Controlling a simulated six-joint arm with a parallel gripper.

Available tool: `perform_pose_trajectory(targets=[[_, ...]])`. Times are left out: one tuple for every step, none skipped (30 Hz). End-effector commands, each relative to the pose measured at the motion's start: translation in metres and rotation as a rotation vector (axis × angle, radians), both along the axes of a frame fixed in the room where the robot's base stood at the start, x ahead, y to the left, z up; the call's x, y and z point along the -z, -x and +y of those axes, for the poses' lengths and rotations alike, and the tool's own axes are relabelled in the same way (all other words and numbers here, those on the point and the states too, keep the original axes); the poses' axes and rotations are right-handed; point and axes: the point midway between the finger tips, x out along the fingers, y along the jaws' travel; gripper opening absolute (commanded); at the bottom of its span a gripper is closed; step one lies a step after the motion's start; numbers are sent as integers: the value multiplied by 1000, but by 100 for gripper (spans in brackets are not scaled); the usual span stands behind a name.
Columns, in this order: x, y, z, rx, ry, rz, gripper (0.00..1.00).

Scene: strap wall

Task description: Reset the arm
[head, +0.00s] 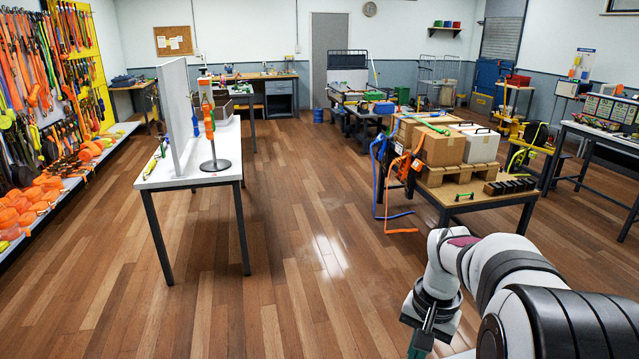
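My arm reaches in from the lower right corner of the head view, white with dark bands. It bends down at the wrist. My gripper (421,345) points downward at the bottom edge, over the wooden floor. Its fingertips are cut off by the frame, with a dark green part visible, so I cannot tell whether it is open, shut or holding anything.
A table with strapped cardboard boxes (440,148) on a pallet stands behind my arm. A white table (185,178) with an upright panel and a strap stand is at left. Straps hang on the left wall (40,75). The floor (310,260) between the tables is clear.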

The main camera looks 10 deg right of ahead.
Motion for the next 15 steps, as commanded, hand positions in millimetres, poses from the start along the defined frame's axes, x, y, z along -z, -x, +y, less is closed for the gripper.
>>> perform_pose_trajectory(targets=[[-21,22,45,-63,-9,-10,0],[-30,39,70,-96,-19,-12,0],[-38,64,100,-140,-33,-14,0],[-42,84,119,-173,-43,-14,0],[-43,105,136,-203,-53,-12,0],[-42,129,154,-239,-65,-11,0],[-41,146,164,-262,-73,-9,0],[-38,161,172,-282,-79,-8,0],[-35,177,180,-305,-87,-5,0],[-33,186,184,-318,-92,-4,0],[-30,193,186,-327,-95,-2,0],[-28,200,189,-336,-98,-1,0],[-28,202,190,-340,-99,0,0],[-27,204,191,-341,-101,1,0],[-26,205,191,-341,-101,2,0]])
